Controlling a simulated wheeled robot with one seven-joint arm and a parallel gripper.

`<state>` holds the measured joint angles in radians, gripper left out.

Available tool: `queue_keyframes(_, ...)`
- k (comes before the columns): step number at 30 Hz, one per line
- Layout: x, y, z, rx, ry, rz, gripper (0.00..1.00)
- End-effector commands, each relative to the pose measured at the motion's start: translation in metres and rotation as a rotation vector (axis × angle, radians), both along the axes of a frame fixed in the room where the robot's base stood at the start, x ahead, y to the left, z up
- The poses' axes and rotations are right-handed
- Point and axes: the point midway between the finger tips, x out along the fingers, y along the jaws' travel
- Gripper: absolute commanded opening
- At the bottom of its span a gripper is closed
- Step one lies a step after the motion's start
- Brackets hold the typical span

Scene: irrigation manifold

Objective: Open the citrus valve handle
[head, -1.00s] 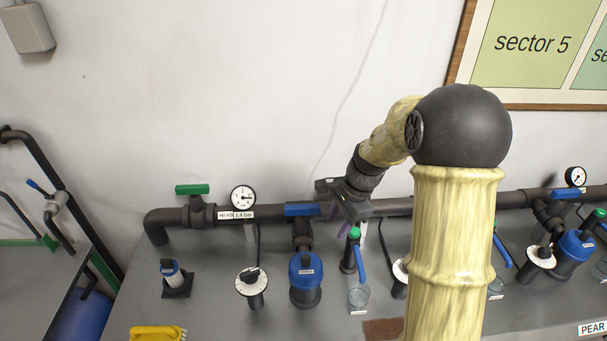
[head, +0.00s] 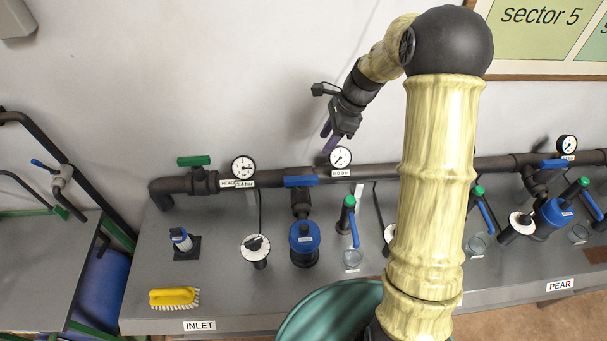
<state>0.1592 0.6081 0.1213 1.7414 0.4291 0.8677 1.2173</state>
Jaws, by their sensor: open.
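A blue valve handle (head: 301,181) lies along the dark main pipe, crosswise to the short branch below it that leads to a blue-capped filter (head: 304,236). No citrus label is readable, so I cannot tell for certain that this is the citrus valve. My gripper (head: 328,135) is open, with purple fingers pointing down. It appears above and right of the blue handle, apart from it, and holds nothing visible. My arm hides part of the bench and pipe to the right.
A green handle (head: 194,160) and a gauge (head: 243,167) are left on the pipe. Another gauge (head: 340,157) stands close below my gripper. A yellow brush (head: 174,297) lies near the INLET label (head: 199,326). Another blue handle (head: 553,165) is above the PEAR label (head: 559,285).

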Motion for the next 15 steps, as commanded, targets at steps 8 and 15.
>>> queue_keyframes(8,-0.001,0.014,-0.030,0.001,0.005,0.003,0.42)
queue_keyframes(15,-0.001,0.030,-0.069,0.001,0.005,0.003,0.42)
